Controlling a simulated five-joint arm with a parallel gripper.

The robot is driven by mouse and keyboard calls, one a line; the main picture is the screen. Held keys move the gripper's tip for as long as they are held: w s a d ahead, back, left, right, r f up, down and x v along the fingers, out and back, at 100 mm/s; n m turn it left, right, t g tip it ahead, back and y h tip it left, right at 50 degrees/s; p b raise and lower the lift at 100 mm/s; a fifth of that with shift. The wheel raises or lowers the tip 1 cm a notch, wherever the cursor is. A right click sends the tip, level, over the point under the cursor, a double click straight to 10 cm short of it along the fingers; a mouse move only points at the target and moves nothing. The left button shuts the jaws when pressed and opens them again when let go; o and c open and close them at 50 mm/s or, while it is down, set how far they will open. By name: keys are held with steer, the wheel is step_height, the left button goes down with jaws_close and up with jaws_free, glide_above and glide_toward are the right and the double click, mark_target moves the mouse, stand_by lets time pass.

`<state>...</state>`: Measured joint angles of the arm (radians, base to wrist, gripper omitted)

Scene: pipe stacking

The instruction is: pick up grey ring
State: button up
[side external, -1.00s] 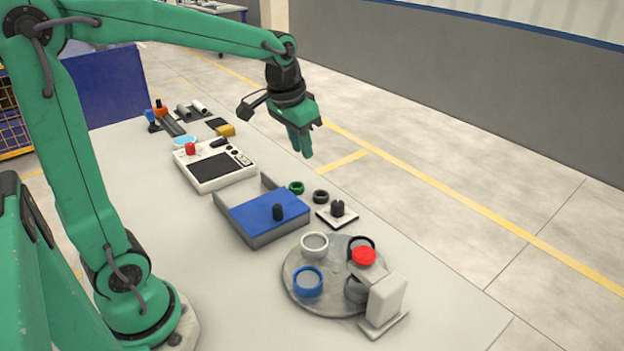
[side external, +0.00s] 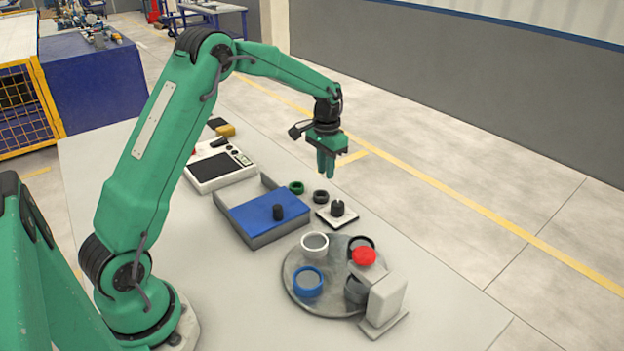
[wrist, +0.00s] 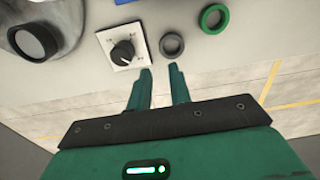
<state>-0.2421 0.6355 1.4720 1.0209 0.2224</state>
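The grey ring (side external: 320,196) is small and dark grey and lies on the table between the green ring (side external: 296,187) and the white plate with a black knob (side external: 337,210). In the wrist view the grey ring (wrist: 172,45) lies just beyond my fingertips, closest to the right finger. My gripper (side external: 326,174) hangs above the table, above and near the rings, with its fingers pointing down. In the wrist view my gripper (wrist: 160,69) has its two fingers apart with nothing between them. The ring is not touched.
A blue-topped tray (side external: 262,212) with a black peg stands left of the rings. A round grey turntable (side external: 325,300) with several cups and a red button stands in front. A white device (side external: 218,170) sits farther back. The table edge is close behind the rings.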

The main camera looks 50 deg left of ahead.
mark_target(325, 197)
steer(key=shift+w+a+f, duration=0.25)
steer(key=shift+a+f, duration=0.05)
steer(key=shift+f, duration=0.3)
steer(key=shift+s+d+f, duration=0.1)
steer(key=shift+f, duration=3.8)
jaws_close()
